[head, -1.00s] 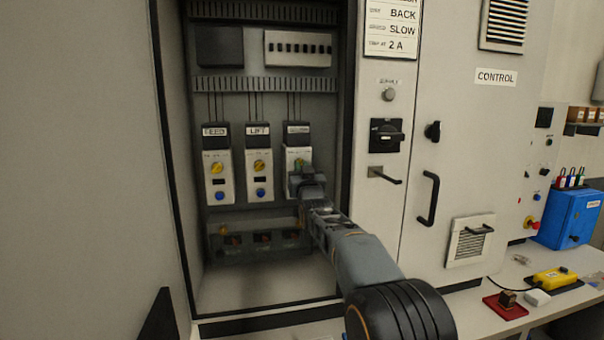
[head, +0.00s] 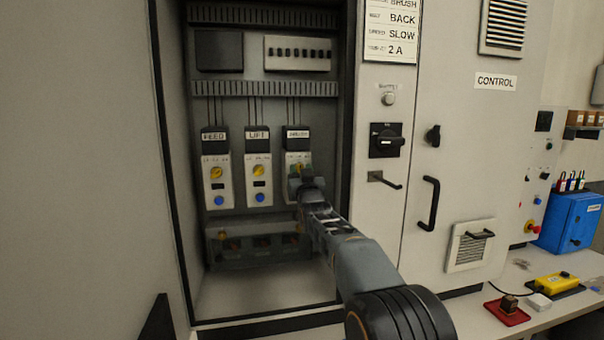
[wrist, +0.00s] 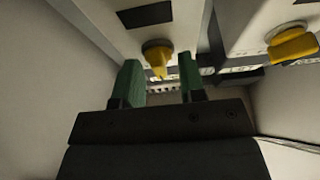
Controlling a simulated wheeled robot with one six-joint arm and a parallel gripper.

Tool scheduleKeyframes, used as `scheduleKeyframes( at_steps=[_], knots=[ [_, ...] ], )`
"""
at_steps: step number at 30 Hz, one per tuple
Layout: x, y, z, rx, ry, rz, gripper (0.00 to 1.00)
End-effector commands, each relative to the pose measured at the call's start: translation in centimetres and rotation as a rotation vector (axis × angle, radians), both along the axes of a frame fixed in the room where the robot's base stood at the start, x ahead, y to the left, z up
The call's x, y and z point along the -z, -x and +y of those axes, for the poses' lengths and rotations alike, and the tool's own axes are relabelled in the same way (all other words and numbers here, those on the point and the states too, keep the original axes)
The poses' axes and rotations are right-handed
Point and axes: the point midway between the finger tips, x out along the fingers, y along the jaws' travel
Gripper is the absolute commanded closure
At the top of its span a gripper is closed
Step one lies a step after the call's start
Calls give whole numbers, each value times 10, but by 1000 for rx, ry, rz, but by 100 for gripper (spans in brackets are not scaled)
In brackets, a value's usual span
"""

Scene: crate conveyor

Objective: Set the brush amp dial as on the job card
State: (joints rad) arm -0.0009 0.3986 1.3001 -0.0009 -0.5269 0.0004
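The brush unit (head: 297,158) is the rightmost of three in the open cabinet; its label is blurred but appears to read BRUSH. My gripper (head: 303,173) is in front of it and largely hides its dial in the head view. In the wrist view, my gripper (wrist: 159,72) has its two green fingers apart. A yellow dial (wrist: 157,57) with a pointed end shows between and just beyond the fingertips, with gaps on both sides. Its scale is not readable. The job card (head: 391,32) shows BRUSH, BACK, SLOW and 2 A.
The LIFT unit (head: 258,180) and FEED unit (head: 217,182) stand to the left with similar yellow dials. A neighbouring dial (wrist: 293,45) shows at the wrist view's right.

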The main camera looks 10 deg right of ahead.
Motion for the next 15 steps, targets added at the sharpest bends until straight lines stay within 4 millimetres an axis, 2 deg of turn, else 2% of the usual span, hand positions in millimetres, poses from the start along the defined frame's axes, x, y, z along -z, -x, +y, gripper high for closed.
scheduleKeyframes(
  at_steps=[8, 15],
  knots=[
    [6, 8, 0, 1, 0, 4, 63],
    [22, 44, 0, 1, 0, 3, 63]
  ],
)
